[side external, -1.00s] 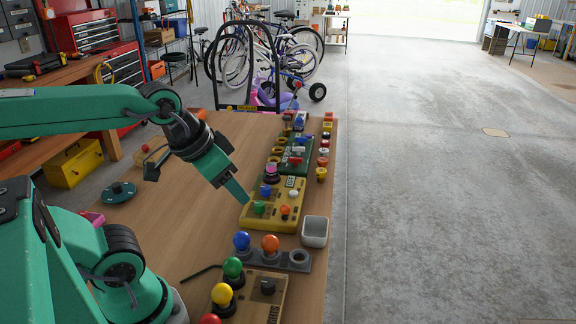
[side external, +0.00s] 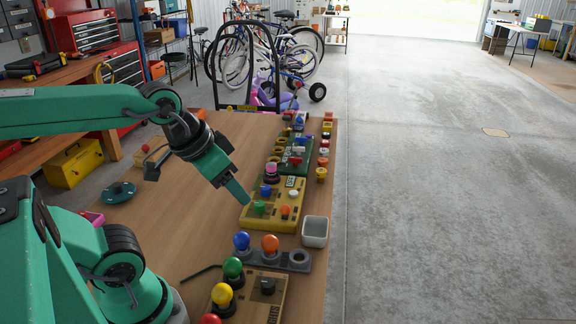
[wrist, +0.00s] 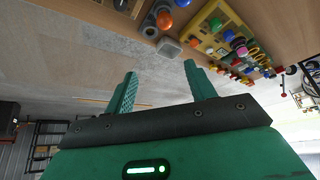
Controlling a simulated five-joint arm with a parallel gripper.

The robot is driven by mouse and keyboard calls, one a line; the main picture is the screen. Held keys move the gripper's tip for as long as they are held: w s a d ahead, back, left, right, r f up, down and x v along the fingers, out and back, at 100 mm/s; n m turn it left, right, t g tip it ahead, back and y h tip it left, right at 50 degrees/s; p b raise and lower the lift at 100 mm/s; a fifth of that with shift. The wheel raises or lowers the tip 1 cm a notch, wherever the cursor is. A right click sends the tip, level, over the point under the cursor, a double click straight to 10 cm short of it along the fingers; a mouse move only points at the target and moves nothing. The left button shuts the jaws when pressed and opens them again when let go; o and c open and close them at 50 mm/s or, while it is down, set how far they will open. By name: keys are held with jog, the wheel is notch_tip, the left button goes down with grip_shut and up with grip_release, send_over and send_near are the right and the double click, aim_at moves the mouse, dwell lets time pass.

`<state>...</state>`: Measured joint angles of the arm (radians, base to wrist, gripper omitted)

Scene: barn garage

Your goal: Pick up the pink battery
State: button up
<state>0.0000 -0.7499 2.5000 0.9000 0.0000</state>
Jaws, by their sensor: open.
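A small pink item (side external: 93,218) lies on the wooden table at the left, partly hidden behind my arm. It may be the pink battery, but its shape is too hidden to tell. My gripper (side external: 198,190) is open and hangs above the table, to the right of and beyond the pink item. In the wrist view my gripper (wrist: 161,70) has its two green fingers spread with nothing between them. I see no clear pink battery in the wrist view.
A yellow board (side external: 262,222) with coloured knobs is close to one fingertip. A grey bin (side external: 315,231), a bulb holder strip (side external: 300,259) and a wooden lamp board (side external: 278,288) are nearer. A round teal piece (side external: 118,192) lies left. The table's middle is mostly clear.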

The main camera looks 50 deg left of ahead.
jog(key=shift+w, duration=0.1)
jog(key=m+g, duration=0.6)
jog(key=m, duration=0.1)
send_over(271, 164)
jog(key=f, duration=1)
jog(key=shift+d+f, duration=0.25)
jog(key=shift+f, duration=0.15)
jog(key=shift+a+f, duration=0.3)
jog(key=shift+f, duration=1.3)
jog(key=shift+f, duration=0.1)
